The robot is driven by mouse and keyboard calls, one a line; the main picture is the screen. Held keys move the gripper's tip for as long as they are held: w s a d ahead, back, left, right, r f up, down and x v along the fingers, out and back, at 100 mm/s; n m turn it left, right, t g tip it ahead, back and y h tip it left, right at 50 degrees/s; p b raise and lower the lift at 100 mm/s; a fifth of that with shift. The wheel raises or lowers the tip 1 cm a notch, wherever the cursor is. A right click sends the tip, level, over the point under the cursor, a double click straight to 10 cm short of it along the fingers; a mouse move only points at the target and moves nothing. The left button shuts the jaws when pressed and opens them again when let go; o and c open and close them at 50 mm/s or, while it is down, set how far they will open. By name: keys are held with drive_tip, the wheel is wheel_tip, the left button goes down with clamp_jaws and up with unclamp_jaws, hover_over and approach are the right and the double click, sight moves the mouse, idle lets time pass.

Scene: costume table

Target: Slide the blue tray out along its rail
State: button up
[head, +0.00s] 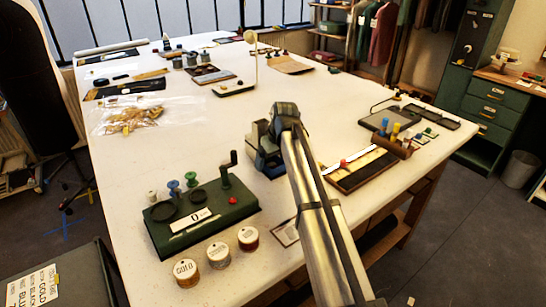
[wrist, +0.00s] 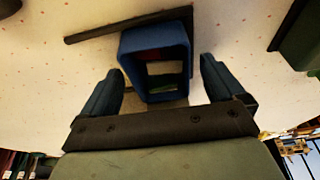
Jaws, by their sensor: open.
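In the wrist view the blue tray (wrist: 127,48), an open-framed box with a dark red and green interior, lies ahead of my gripper (wrist: 161,74). Its near end reaches between my two spread fingers, with a gap visible on each side. A dark straight bar (wrist: 95,34), apparently the rail, runs along the table beside the tray's far end. In the head view my wrist (head: 285,112) is bent down over the middle of the table. It and my arm hide most of the tray there, and I cannot make out the rail.
A green crank machine (head: 205,220) stands at left front, with several labelled round tins (head: 218,255) before it. A dark board with a white strip (head: 358,168) lies right of my arm. A cream-coloured lamp-like stand (head: 235,88) is behind. Bare white table lies between them.

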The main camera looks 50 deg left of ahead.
drive_tip(key=shift+c, duration=0.4)
drive_tip(key=c, duration=1.1)
drive_tip(key=shift+o, duration=0.2)
drive_tip(key=shift+w+f, duration=0.1)
drive_tip(key=shift+w, duration=5)
drive_tip(key=o, duration=1.1)
drive_tip(key=v, duration=1.4)
